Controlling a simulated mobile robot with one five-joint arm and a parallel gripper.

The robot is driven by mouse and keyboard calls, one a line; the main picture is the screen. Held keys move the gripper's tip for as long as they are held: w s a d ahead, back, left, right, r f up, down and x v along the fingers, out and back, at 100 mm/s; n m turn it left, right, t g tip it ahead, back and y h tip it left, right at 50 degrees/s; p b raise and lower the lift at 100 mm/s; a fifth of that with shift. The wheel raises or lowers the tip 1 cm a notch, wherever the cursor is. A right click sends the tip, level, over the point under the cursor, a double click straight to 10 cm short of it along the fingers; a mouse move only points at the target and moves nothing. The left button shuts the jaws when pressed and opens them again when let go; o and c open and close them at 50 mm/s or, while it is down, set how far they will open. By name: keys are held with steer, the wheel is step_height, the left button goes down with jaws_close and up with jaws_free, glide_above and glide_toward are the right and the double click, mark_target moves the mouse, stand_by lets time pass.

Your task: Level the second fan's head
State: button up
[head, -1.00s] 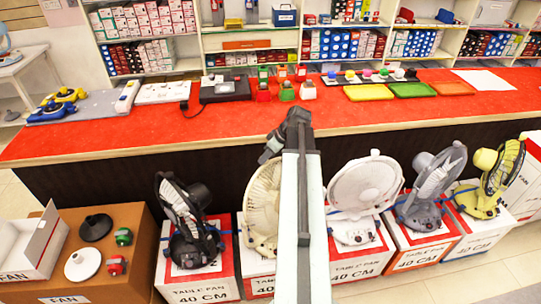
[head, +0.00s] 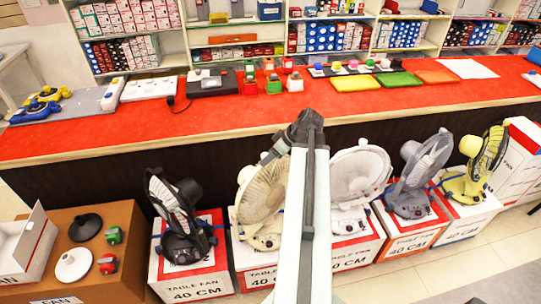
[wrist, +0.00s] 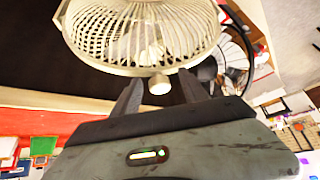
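The second fan from the left is cream (head: 262,196) and stands on a red and white box; my arm hides its right part in the head view. Its head looks tilted. In the wrist view its round cage (wrist: 140,35) fills the top, with a small pale knob (wrist: 159,85) at the rim. My gripper (wrist: 160,79) is open, one finger on each side of that knob. I cannot tell whether either finger touches it. In the head view my gripper (head: 294,134) is at the upper right of the cream fan.
A black fan (head: 180,215) stands to the left. A white fan (head: 359,178), a grey fan (head: 420,175) and a yellow fan (head: 480,165) stand to the right, on boxes. Behind is a red counter (head: 225,120) with goods. A brown carton (head: 130,255) is at front left.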

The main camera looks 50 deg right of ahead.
steer(key=shift+r+p, duration=0.3)
steer(key=p+v, duration=0.5)
steer(key=v, duration=0.2)
steer(key=shift+s+p, duration=0.2)
steer(key=shift+p, duration=0.2)
steer(key=shift+d, duration=0.1)
